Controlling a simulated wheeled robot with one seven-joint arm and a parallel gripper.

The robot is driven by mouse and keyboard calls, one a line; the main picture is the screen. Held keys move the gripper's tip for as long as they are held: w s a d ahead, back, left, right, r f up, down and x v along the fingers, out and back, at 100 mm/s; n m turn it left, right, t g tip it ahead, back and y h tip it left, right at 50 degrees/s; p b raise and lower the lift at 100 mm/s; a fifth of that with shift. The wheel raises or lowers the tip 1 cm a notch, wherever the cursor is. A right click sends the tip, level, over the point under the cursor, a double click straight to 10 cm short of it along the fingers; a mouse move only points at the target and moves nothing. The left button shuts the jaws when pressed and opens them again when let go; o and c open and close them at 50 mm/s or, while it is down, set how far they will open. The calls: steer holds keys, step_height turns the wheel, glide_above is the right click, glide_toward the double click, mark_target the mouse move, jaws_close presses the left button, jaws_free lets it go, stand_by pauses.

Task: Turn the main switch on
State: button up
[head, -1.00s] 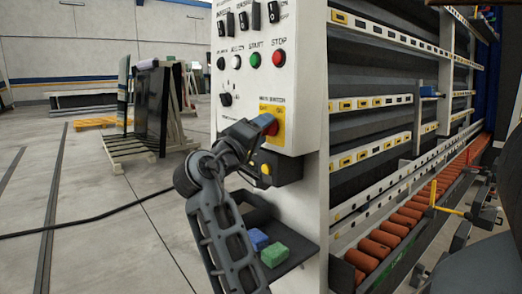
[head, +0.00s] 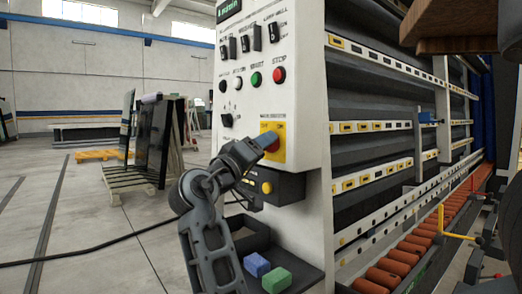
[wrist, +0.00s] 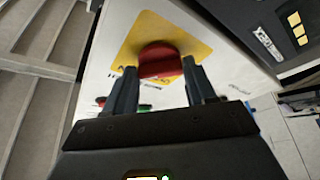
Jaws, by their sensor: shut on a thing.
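The main switch (head: 274,149) is a red knob on a yellow square plate (head: 264,128), low on the white control panel. The wrist view shows the red knob (wrist: 158,58) close up on its yellow plate (wrist: 192,42). My gripper (head: 268,142) reaches it from the lower left. In the wrist view my gripper (wrist: 160,75) has one finger on each side of the knob, shut on it. In the head view the gripper hides part of the knob, and its exact turn angle is hard to tell.
A green button (head: 255,79) and a red button (head: 279,75) sit above the switch. A dark box with a yellow button (head: 267,188) is just below. A shelf holds a blue block (head: 256,265) and a green block (head: 277,280). Orange rollers (head: 412,249) run along the right.

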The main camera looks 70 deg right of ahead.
steer(key=o, duration=1)
steer(key=shift+o, duration=0.2)
steer(key=v, duration=0.8)
steer(key=shift+d, duration=0.1)
